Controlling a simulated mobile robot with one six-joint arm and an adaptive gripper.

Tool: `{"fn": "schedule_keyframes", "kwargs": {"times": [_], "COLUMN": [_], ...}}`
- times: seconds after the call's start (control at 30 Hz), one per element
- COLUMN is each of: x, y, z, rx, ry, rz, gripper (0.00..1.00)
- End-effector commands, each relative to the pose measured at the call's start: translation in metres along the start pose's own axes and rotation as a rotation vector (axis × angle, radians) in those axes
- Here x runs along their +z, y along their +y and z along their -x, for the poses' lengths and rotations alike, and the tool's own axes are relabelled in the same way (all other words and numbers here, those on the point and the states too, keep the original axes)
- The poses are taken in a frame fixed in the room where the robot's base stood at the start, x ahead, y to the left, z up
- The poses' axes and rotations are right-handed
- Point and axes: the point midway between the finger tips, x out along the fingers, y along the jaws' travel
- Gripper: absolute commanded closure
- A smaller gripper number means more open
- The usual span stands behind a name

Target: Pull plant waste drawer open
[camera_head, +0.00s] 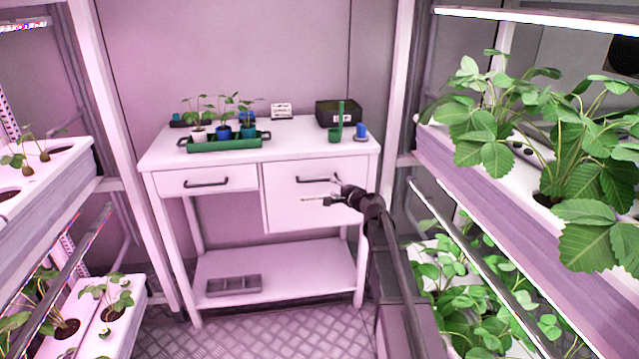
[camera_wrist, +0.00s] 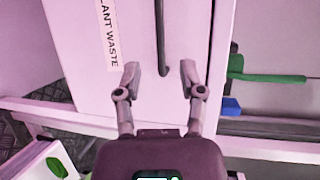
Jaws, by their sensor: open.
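The plant waste drawer (camera_head: 285,210) is the deep white front on the right of the bench and looks closed. Its dark bar handle (camera_head: 314,180) is near its top edge. In the wrist view the drawer front (camera_wrist: 85,55) is turned sideways, with a "PLANT WASTE" label (camera_wrist: 108,35) beside the handle (camera_wrist: 160,35). My gripper (camera_wrist: 160,72) is open and empty, its two fingers either side of the handle's near end in the picture. I cannot tell how far the fingertips are from the front. In the head view my gripper (camera_head: 328,193) is in front of the drawer.
A shallow drawer (camera_head: 175,184) with a handle is on the left. Plant racks (camera_head: 470,185) stand close on the right.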

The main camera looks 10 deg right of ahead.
Motion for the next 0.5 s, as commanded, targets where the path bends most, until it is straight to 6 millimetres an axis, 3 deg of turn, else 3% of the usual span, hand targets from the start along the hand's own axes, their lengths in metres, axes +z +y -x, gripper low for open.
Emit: {"fn": "schedule_keyframes", "kwargs": {"times": [0.5], "x": [-0.002], "y": [0.001], "z": [-0.08], "rx": [0.0], "ry": [0.0], "rz": [0.0], "gripper": [0.49]}}
